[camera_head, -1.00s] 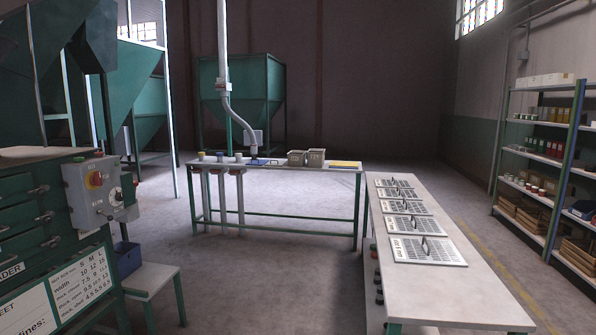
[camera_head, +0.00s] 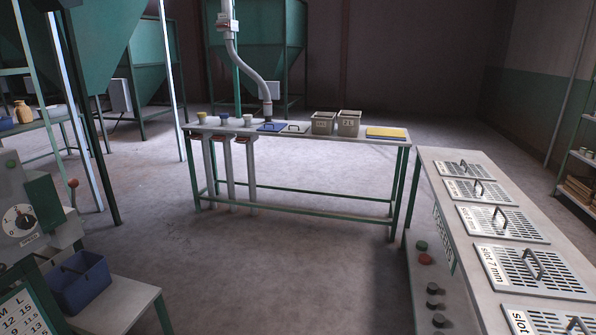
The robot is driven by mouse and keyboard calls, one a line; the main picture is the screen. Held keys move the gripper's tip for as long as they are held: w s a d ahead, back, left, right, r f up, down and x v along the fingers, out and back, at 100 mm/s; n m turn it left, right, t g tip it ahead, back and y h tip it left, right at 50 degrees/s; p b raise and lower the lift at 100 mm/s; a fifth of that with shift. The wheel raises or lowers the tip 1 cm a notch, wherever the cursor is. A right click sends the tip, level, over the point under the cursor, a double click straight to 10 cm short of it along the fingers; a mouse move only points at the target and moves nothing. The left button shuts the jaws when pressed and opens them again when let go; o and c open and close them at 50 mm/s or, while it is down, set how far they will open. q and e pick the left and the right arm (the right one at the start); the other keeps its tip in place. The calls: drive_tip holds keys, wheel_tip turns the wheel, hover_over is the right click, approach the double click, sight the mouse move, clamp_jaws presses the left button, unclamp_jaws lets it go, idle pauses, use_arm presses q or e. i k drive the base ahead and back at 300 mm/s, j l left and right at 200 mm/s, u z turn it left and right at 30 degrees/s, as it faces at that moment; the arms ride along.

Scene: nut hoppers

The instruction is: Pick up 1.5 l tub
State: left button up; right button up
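Two open beige-grey tubs stand upright side by side on the far table (camera_head: 290,133), toward its right half. The left tub (camera_head: 323,123) and the right tub (camera_head: 349,124) each carry a label on the front. The labels are too small to read surely, so I cannot tell which one is the 1.5 l tub. Neither of my grippers is in view.
A long bench (camera_head: 440,185) with slotted plates stands right. A blue bin (camera_head: 82,283) sits lower left. Open floor (camera_head: 300,270) lies before the far table.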

sight(322, 123)
drive_tip(key=i, duration=3.65)
